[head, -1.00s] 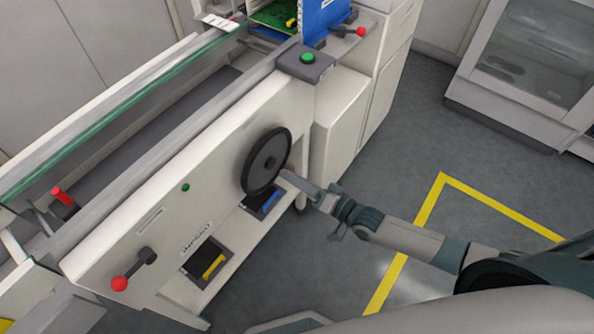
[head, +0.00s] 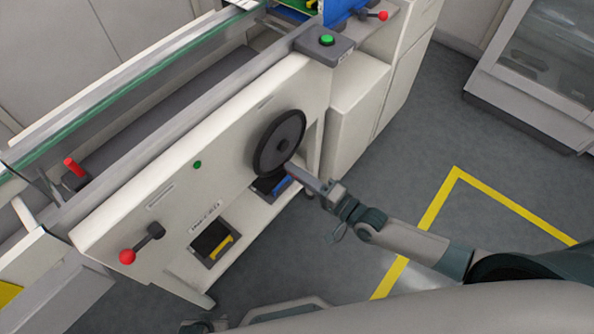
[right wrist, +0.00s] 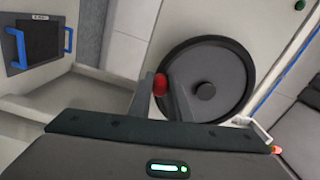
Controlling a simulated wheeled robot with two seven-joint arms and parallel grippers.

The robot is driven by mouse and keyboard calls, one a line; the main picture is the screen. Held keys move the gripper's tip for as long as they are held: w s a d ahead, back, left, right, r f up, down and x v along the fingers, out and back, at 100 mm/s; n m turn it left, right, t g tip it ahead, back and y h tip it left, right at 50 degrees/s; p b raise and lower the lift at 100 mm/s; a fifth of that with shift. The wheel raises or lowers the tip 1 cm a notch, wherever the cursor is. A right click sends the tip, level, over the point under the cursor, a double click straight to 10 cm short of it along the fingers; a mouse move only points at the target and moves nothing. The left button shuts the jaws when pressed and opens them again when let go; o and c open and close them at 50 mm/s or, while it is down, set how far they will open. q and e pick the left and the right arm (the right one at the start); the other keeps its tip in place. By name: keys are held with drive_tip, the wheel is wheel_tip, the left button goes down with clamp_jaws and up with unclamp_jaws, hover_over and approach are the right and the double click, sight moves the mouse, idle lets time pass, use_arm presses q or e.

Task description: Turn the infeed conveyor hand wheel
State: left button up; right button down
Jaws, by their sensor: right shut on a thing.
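The hand wheel (head: 279,143) is a dark grey disc with a hub on the white side panel of the conveyor. It also shows in the right wrist view (right wrist: 222,70). My right gripper (head: 293,171) is at the wheel's lower right edge. In the right wrist view, its two fingers (right wrist: 161,92) are shut on a red knob (right wrist: 160,84) at the wheel's rim. In the head view the knob is hidden. A dark part of my left gripper (head: 197,327) shows at the bottom edge; its fingers cannot be made out.
A red-knobbed lever (head: 127,257) and a slot with a yellow handle (head: 215,247) are on the panel left of the wheel. A slot with a blue handle (head: 281,184) is just below the wheel. A green button box (head: 326,41) stands above. The floor at right is open.

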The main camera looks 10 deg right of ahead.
drive_tip(key=shift+s+f, duration=0.1)
drive_tip(key=c, duration=1.6)
unclamp_jaws()
drive_tip(key=shift+c, duration=0.2)
use_arm(q)
drive_tip(key=shift+s+f, duration=0.1)
drive_tip(key=shift+s, duration=0.1)
drive_tip(key=shift+s, duration=0.1)
